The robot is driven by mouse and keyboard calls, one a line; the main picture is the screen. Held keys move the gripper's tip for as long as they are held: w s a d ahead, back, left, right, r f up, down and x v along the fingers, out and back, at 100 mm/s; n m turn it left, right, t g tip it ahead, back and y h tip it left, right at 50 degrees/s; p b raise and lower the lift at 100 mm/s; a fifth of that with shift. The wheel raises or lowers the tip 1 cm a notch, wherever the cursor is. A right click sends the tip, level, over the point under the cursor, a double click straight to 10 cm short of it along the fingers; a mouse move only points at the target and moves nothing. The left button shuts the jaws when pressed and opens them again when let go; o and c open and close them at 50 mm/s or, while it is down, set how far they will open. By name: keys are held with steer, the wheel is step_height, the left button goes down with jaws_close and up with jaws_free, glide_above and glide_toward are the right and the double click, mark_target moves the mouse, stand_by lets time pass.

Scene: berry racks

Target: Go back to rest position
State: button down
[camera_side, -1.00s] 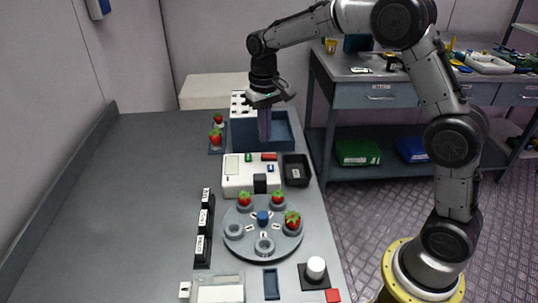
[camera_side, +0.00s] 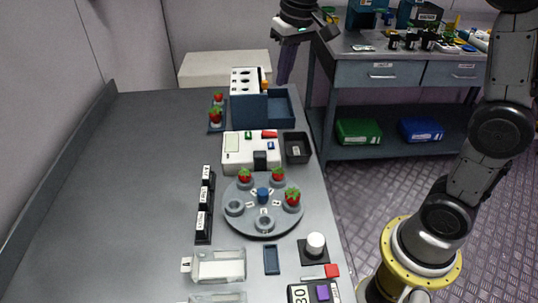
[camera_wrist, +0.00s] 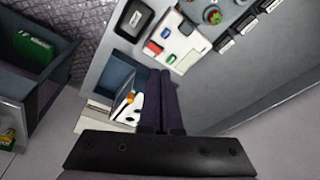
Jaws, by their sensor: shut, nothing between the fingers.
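My gripper (camera_side: 283,80) is raised at the back right of the table in the side view, with its fingers pointing down, closed together and empty. In the wrist view its fingers (camera_wrist: 161,75) also lie side by side with nothing between them. It is apart from the blue tray (camera_side: 282,108) and the white block with holes (camera_side: 244,80), which are just left of it and below. Strawberries sit on the round grey carousel (camera_side: 262,222) and on a small rack (camera_side: 216,128) at the back left.
A white device (camera_side: 235,155) and a black bin (camera_side: 296,148) stand mid-table. Black labelled holders (camera_side: 203,210) line the left. A white knob (camera_side: 315,243) is near the front right. A side bench (camera_side: 400,72) with drawers stands right. The table's left part is bare.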

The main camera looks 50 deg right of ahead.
steer(key=s+n+t, duration=0.2)
steer(key=s+t, duration=0.1)
steer(key=s, duration=1.7)
steer(key=shift+n, duration=0.4)
steer(key=s+f, duration=0.2)
steer(key=f, duration=0.1)
steer(key=s+a+f, duration=0.1)
steer(key=shift+s+f, duration=0.1)
steer(key=shift+f, duration=0.3)
